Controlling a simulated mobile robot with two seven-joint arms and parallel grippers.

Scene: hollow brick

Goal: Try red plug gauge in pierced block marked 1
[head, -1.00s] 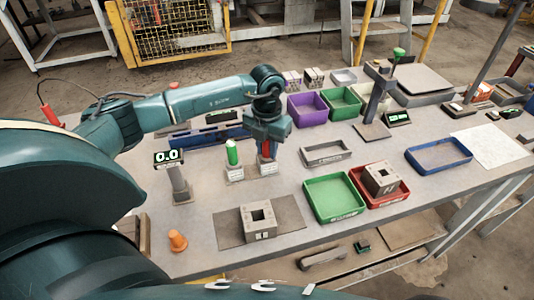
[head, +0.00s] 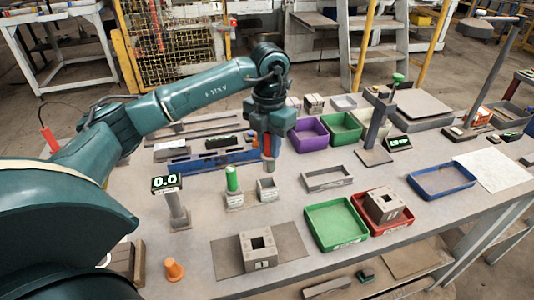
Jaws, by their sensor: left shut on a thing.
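My left gripper (head: 270,152) is shut on the red plug gauge (head: 268,146). It holds the gauge upright above and a little behind its small grey holder (head: 267,189), which now looks empty. The pierced block marked 1 (head: 258,248) lies on a dark mat (head: 226,258) at the front of the table, with its square hole facing up. The gauge is well apart from this block. My right gripper is not in view.
A green plug gauge (head: 232,179) stands in its holder left of the empty one. A gauge stand reading 0.0 (head: 167,184) and an orange cone (head: 174,269) are at left. Green (head: 336,224) and red (head: 405,221) trays stand at right, the red one holding another block (head: 383,205).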

